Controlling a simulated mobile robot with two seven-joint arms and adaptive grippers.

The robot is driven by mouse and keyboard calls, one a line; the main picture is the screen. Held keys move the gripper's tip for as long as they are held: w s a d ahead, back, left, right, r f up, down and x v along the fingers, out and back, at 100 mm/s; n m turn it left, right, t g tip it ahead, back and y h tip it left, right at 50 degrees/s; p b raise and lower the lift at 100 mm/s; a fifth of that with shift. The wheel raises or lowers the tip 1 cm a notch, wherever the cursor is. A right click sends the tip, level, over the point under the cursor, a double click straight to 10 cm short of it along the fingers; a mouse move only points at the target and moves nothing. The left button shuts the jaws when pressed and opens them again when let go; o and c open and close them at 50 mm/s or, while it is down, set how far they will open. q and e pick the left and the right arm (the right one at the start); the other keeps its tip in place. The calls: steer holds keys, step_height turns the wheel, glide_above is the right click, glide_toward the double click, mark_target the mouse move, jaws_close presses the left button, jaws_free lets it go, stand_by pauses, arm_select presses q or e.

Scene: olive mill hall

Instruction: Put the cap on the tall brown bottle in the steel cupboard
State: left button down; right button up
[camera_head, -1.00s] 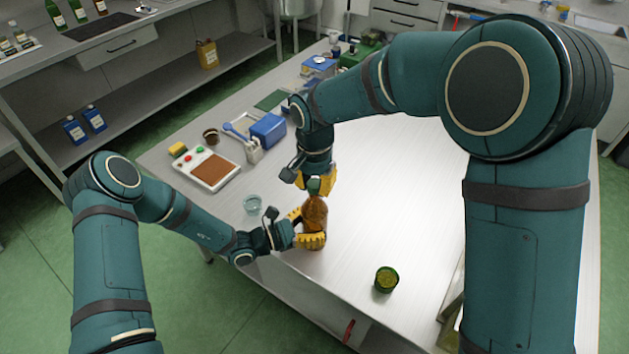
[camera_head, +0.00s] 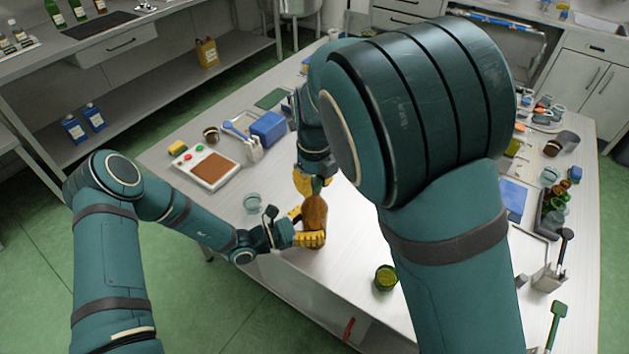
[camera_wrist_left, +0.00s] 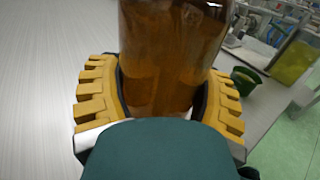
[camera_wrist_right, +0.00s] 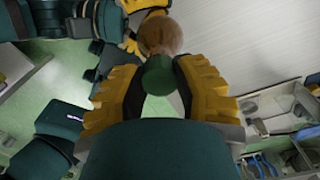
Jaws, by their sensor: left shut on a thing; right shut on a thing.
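A brown bottle (camera_head: 313,213) stands about upright near the front edge of the white table. My left gripper (camera_head: 306,231) is shut around its lower body; the left wrist view shows both yellow fingers against the brown glass (camera_wrist_left: 170,60). My right gripper (camera_head: 312,184) is above the bottle, shut on a green cap (camera_head: 317,186). In the right wrist view the cap (camera_wrist_right: 158,76) is between the fingers, in line with the bottle's top (camera_wrist_right: 160,36). Cap and bottle top appear to meet, but I cannot tell whether the cap is seated.
A panel with coloured buttons (camera_head: 206,168) and a blue box (camera_head: 268,128) are farther back. Several jars and tools line the table's right side.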

steer(key=m, duration=0.5)
steer(key=shift+f, duration=0.15)
steer(key=shift+o, duration=0.3)
steer(key=m, duration=0.4)
steer(key=shift+s+d+f, duration=0.2)
steer(key=shift+d+f, duration=0.15)
steer(key=shift+r+m, duration=0.1)
steer(key=shift+m, duration=0.3)
steer(key=shift+w+a+r+m, duration=0.2)
steer(key=shift+a+r+m, duration=0.15)
steer(key=shift+r+m, duration=0.05)
steer(key=shift+c, duration=0.2)
steer(key=o, duration=0.7)
steer(key=shift+c, duration=0.2)
steer(key=shift+r, duration=2.25)
steer(key=shift+o, duration=0.3)
